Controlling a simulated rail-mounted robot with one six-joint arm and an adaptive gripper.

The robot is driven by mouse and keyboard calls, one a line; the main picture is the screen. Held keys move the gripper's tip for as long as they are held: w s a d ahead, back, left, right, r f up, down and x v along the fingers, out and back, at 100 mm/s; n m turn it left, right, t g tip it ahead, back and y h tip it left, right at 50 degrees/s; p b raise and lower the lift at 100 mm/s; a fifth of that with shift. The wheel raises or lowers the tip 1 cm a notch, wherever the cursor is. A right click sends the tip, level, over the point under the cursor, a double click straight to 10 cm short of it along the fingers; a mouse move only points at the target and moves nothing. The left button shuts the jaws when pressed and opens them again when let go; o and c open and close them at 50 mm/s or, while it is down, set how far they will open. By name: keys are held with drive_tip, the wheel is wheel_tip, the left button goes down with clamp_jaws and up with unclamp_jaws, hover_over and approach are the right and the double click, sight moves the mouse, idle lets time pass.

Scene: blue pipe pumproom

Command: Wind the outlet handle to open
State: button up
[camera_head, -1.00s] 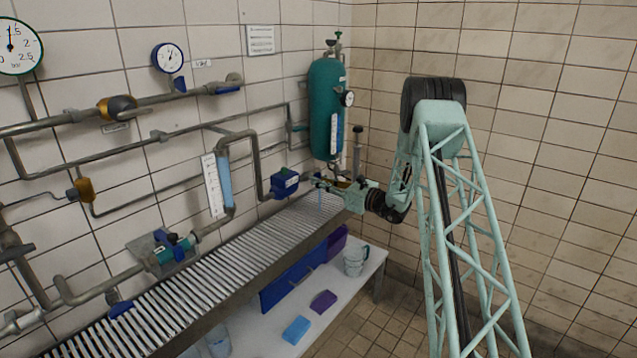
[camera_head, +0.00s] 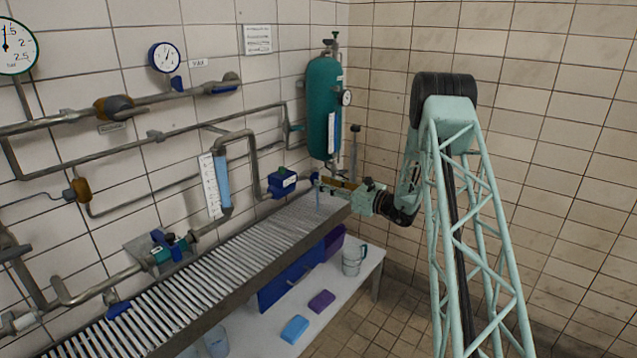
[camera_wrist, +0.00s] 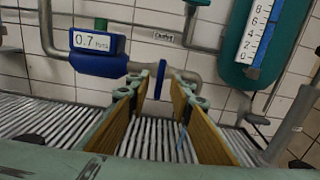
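The outlet handle (camera_wrist: 159,80) is a blue, flat piece seen edge-on, standing upright on the grey pipe below the "Outlet" label (camera_wrist: 163,36) in the wrist view. In the head view the blue handle (camera_head: 314,177) is small, just right of the blue flow meter. My gripper (camera_wrist: 159,77) is open, with its two yellow-padded fingers to the left and right of the handle in the picture. Whether the handle lies between the tips or beyond them, and whether they touch it, I cannot tell. In the head view my gripper (camera_head: 322,186) is above the far end of the grating.
The blue meter (camera_wrist: 97,54) reading 0.7 is close left of the handle. The teal tank (camera_head: 324,108) with its scale stands behind. The slatted grating (camera_head: 200,285) runs below, and a shelf with a jug (camera_head: 352,262) sits lower.

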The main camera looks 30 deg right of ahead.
drive_tip(key=v, duration=0.8)
drive_tip(key=shift+a+r, duration=0.1)
idle(0.5)
